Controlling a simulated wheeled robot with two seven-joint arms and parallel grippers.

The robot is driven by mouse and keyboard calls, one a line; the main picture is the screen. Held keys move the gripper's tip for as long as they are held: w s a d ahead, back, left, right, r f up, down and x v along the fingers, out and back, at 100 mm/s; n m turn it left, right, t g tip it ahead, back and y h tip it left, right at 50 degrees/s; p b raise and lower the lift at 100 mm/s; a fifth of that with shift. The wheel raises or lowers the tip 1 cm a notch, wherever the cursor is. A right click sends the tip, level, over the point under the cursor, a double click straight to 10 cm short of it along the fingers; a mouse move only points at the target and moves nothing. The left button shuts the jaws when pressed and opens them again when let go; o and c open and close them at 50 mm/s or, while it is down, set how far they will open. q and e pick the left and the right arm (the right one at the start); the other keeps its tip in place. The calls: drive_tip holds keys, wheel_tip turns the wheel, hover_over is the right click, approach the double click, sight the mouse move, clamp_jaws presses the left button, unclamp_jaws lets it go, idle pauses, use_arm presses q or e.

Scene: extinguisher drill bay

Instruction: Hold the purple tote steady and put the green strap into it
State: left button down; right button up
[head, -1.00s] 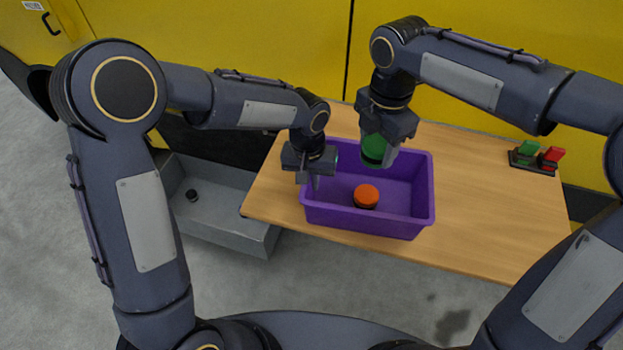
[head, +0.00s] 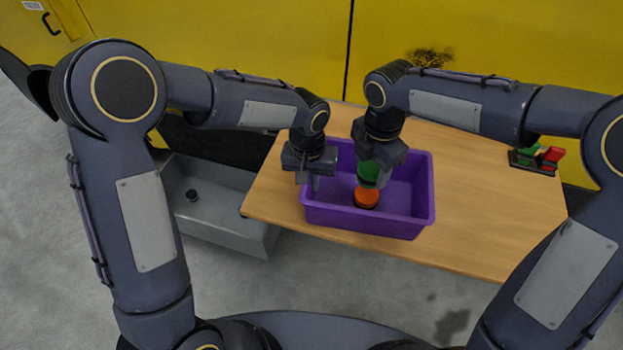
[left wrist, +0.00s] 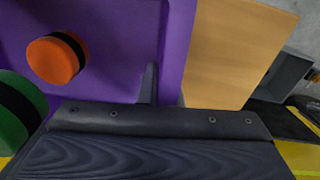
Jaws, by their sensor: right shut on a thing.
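The purple tote (head: 360,221) stands on the wooden table, and its left wall also shows in the left wrist view (left wrist: 181,40). My left gripper (head: 309,181) is at the tote's left wall, one finger inside and one outside, closed on the rim. My right gripper (head: 376,162) is shut on the green strap (head: 368,174), a round green piece with a black band. It holds the strap inside the tote's outline, just above and behind an orange piece; whether they touch is unclear. The strap also shows in the left wrist view (left wrist: 18,112).
The orange round piece (head: 366,196) with a black band lies in the tote and shows in the left wrist view (left wrist: 57,58). A grey bin (head: 225,232) stands left of the table (head: 490,225). A black holder with green and red pieces (head: 538,157) is at the back right.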

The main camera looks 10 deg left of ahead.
sight(372, 166)
drive_tip(key=shift+f, duration=1.4)
drive_tip(key=o, duration=1.2)
wheel_tip(372, 166, up, 12)
use_arm(q)
drive_tip(key=c, duration=1.5)
unclamp_jaws()
drive_tip(key=shift+c, duration=0.2)
